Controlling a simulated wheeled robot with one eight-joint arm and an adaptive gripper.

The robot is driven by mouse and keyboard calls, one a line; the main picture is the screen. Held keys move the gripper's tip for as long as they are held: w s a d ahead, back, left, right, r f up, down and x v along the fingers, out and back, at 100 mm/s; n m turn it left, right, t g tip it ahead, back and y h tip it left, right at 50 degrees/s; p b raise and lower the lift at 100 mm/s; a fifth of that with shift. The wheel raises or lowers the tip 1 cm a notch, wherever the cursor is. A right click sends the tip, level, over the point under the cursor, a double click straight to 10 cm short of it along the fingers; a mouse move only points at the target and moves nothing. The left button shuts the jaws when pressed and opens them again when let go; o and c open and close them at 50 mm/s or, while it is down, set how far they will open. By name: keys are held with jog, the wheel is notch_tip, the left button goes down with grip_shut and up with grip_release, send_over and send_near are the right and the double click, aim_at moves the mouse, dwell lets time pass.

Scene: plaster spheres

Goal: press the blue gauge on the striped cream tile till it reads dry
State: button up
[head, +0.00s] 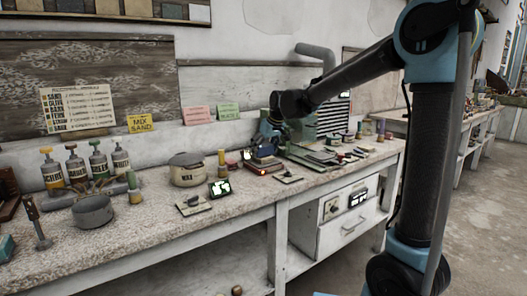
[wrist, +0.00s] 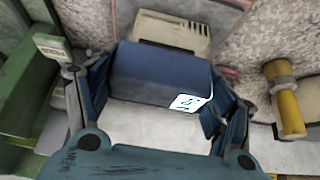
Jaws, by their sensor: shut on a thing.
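In the wrist view, my gripper (wrist: 163,100) is shut on the blue gauge (wrist: 155,72), a dark blue block with one finger at each side. A small white display with dark marks shows on its lower right corner; I cannot read it. A cream piece with dark slots (wrist: 172,32) lies just beyond the gauge; it may be the striped cream tile. I cannot tell whether the gauge touches it. In the head view, my gripper (head: 266,136) is low over the bench beside a reddish-brown stack (head: 262,165), and the gauge is not clearly distinguishable.
A yellow cylinder with a grey band (wrist: 286,88) stands close at right in the wrist view, and a green object (wrist: 25,85) at left. On the bench (head: 150,240) are a lidded pot (head: 187,170), a dark-framed display (head: 219,188), a grey pan (head: 93,211) and several bottles.

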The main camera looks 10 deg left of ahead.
aim_at(263, 145)
dwell(0.3)
jog(key=shift+r, duration=3.5)
